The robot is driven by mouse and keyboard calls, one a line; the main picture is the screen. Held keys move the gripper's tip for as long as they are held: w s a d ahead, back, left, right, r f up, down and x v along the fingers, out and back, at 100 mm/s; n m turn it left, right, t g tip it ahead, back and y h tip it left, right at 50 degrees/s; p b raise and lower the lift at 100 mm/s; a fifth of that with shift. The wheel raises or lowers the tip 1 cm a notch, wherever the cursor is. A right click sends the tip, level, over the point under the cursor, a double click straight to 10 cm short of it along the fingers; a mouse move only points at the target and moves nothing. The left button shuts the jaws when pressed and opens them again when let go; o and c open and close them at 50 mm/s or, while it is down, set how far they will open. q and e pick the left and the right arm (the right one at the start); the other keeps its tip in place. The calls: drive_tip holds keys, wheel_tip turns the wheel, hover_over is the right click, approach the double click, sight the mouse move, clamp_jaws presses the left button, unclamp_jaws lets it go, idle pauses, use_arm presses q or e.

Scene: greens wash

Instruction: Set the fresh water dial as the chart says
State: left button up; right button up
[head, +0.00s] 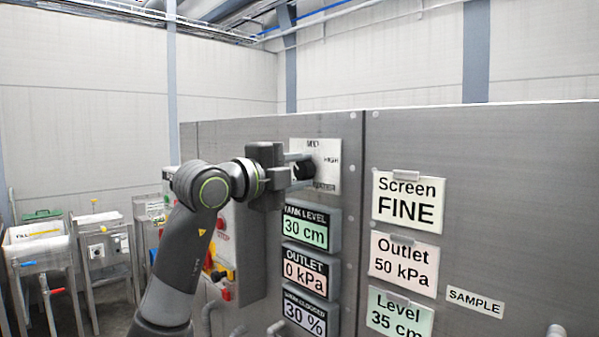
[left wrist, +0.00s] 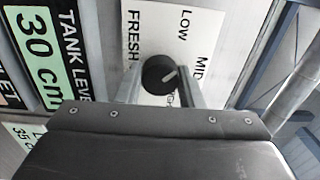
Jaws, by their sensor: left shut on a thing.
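The fresh water dial is a black round knob (head: 303,170) on a white plate (head: 327,158) marked MID and HIGH in the head view. In the left wrist view the knob (left wrist: 158,75) shows a pale pointer line aimed roughly at MID. LOW and FRESH also show there; HIGH is partly hidden by a finger. My left gripper (head: 298,171) is shut on the knob, one finger on each side of it. No chart that I can identify as the dial's is in view. My right gripper is not in view.
Below the dial, displays read TANK LEVEL 30 cm (head: 305,231), OUTLET 0 kPa (head: 304,273) and 30 % (head: 305,315). Cards on the right panel read Screen FINE (head: 407,202), Outlet 50 kPa (head: 404,263) and Level 35 cm (head: 399,313). Metal stands (head: 103,250) stand far left.

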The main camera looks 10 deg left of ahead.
use_arm(q)
drive_tip(key=o, duration=1)
drive_tip(key=shift+a, duration=0.1)
drive_tip(key=b+v, duration=0.7)
drive_tip(key=v, duration=1)
drive_tip(key=shift+s+a+f, duration=0.1)
drive_tip(key=shift+s, duration=0.05)
